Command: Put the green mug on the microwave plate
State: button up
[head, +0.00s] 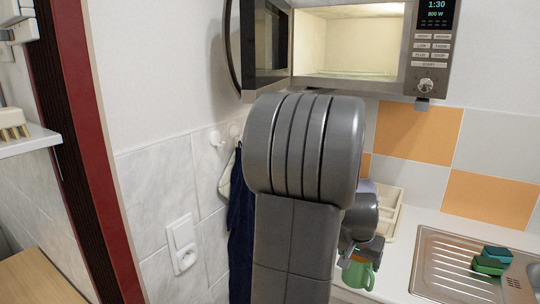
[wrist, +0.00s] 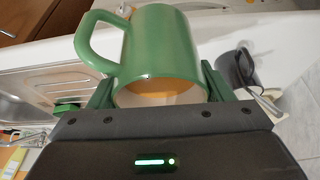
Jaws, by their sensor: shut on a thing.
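The green mug (wrist: 165,42) is between the two green fingers of my gripper (wrist: 160,92) in the wrist view. My gripper is shut on it. The mug's open rim faces the camera and its handle points left. In the head view the mug (head: 357,275) shows low, just below my gripper (head: 366,251), partly hidden by my arm. The microwave (head: 427,50) is high at the top, with its door (head: 266,45) swung open to the left and its inside lit. The microwave plate (head: 350,73) shows only as a thin glassy edge on the cavity floor.
A sink (head: 450,268) with green sponges (head: 492,260) is at the lower right. A pale rack (head: 388,212) stands on the counter behind my gripper. A dark cloth (head: 240,230) hangs on the wall at left. A dark mug (wrist: 236,68) shows in the wrist view.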

jog(key=w+a+f+n+y, duration=0.1)
jog(key=w+a+f+n, duration=0.1)
jog(key=a+f, duration=0.3)
jog(key=w+a+f+n, duration=0.2)
jog(key=w+a+f, duration=0.3)
jog(key=a, duration=0.5)
jog(key=w+a+f+n+y, duration=0.1)
jog(key=w+a+f, duration=0.3)
jog(key=a, duration=0.4)
jog(key=shift+a+f+n+t+y, duration=0.3)
jog(key=shift+f+n+t, duration=0.1)
jog(key=shift+f+n, duration=0.35)
